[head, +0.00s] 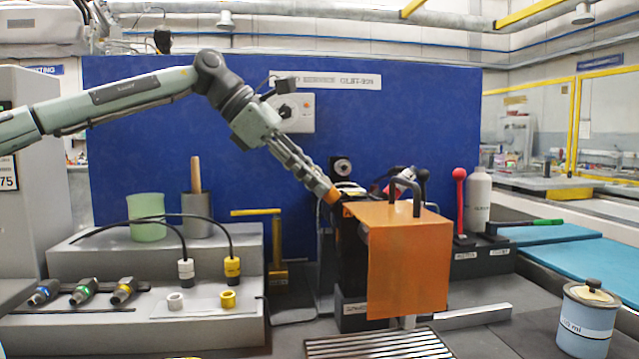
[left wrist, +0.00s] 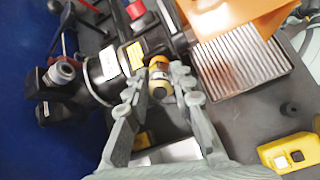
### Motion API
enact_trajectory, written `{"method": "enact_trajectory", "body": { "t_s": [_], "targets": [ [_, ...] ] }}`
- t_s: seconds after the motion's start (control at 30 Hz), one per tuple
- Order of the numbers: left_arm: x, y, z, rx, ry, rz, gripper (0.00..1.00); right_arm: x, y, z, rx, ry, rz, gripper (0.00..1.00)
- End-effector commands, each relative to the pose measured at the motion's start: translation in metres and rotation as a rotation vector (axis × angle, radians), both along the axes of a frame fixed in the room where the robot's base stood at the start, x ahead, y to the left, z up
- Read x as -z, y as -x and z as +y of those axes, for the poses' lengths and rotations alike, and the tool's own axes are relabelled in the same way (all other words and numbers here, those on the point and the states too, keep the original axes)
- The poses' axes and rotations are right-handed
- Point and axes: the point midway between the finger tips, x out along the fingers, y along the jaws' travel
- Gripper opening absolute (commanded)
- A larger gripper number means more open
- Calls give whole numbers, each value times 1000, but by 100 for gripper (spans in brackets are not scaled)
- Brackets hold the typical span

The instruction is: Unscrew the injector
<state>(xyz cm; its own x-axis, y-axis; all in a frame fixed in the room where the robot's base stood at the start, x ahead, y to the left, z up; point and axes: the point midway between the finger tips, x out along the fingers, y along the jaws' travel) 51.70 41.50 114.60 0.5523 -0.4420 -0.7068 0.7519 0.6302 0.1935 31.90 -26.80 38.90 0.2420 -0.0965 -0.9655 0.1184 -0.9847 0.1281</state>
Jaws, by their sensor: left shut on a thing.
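The injector, a small yellow-orange cylinder with a dark band (left wrist: 159,74), sits at the side of a black cylindrical machine body (left wrist: 108,72) in the left wrist view. My left gripper (left wrist: 158,90) is shut on it, one finger on each side. In the head view my left gripper (head: 326,190) reaches down from the upper left to the machine, behind the orange panel (head: 409,262). An orange bit (head: 333,196) shows at its fingertips there. Whether the injector's thread is engaged is hidden. My right gripper is not in view.
Blue, green and yellow-ended injectors (head: 84,290) lie on a grey stepped bench at the left. White (head: 186,270) and yellow (head: 232,268) cable plugs stand beside them. A ribbed metal tray (head: 380,345) lies in front. A lidded pot (head: 586,320) stands at right.

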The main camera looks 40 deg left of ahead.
Motion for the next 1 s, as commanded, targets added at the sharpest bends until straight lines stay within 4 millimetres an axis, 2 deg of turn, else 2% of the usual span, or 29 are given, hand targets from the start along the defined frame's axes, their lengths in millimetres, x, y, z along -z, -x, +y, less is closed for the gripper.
{"method": "enact_trajectory", "body": {
  "t_s": [0.1, 0.2, 0.57, 1.0],
  "targets": [
    [0, 0, 0, -130, 99, 82, 0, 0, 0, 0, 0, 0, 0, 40],
    [0, 0, 0, -190, 146, 119, 0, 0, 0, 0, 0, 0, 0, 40],
    [0, 0, 0, -226, 175, 142, 0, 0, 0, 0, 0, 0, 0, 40],
    [0, 1, 1, -815, 630, 507, 0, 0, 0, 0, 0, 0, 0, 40]
  ]
}}
